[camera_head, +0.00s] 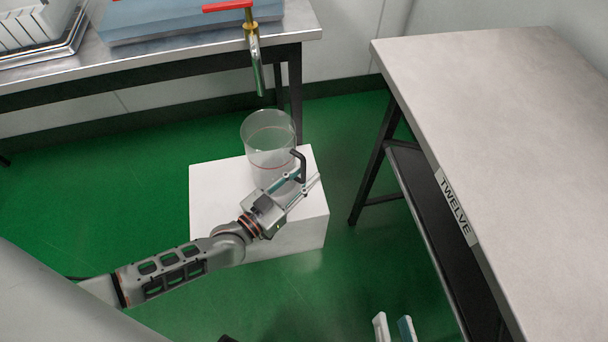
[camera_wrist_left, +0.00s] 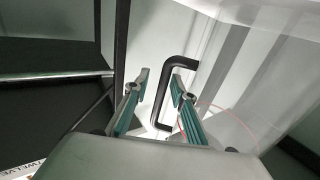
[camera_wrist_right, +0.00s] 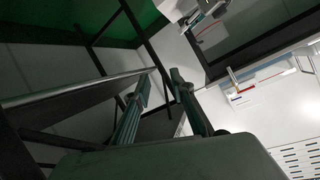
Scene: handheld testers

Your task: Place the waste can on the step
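The waste can (camera_head: 268,135) is a clear, upright cylinder with thin red rings and a black handle (camera_head: 301,160). In the head view it appears on the white step (camera_head: 215,200), though its lower part is partly hidden by my left gripper. My left gripper (camera_head: 303,184) is at the handle with its fingers apart; the left wrist view shows the handle (camera_wrist_left: 178,90) between or just beyond the fingers, with gaps visible. My right gripper (camera_head: 394,322) is at the bottom edge of the head view, its fingers apart and empty.
A grey table labelled TWELVE (camera_head: 500,90) stands at right, with a dark shelf below. A bench (camera_head: 180,48) at the back left carries a blue block, a rack and a red-handled tap (camera_head: 255,60) hanging over its edge. Green floor around the step is clear.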

